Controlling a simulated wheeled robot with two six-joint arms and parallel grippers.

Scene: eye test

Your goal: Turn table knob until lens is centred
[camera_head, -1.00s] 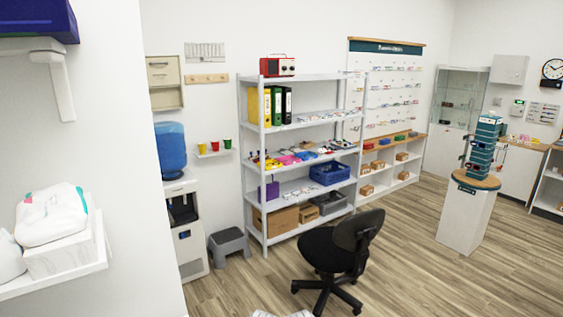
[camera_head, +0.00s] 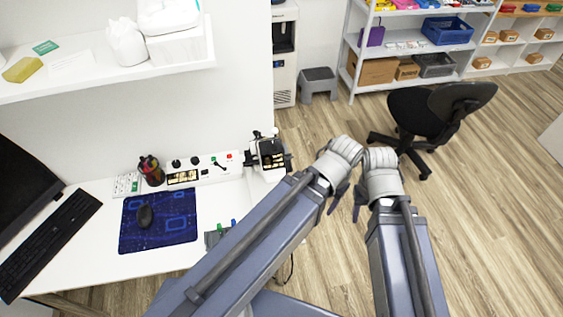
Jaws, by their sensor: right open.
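A small white and black instrument (camera_head: 268,154) stands at the right end of the white desk, with dark knob-like parts at its sides. I cannot tell which part is the table knob, and I cannot make out a lens or whether it is centred. My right gripper (camera_head: 361,202) is open and empty, right of the instrument and apart from it, over the floor. My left gripper (camera_head: 338,195) is beside it, also right of the instrument and touching nothing I can see; its fingers show only in part, so its opening is unclear.
A wall shelf (camera_head: 195,62) hangs above. A black chair (camera_head: 440,108) stands beyond my grippers.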

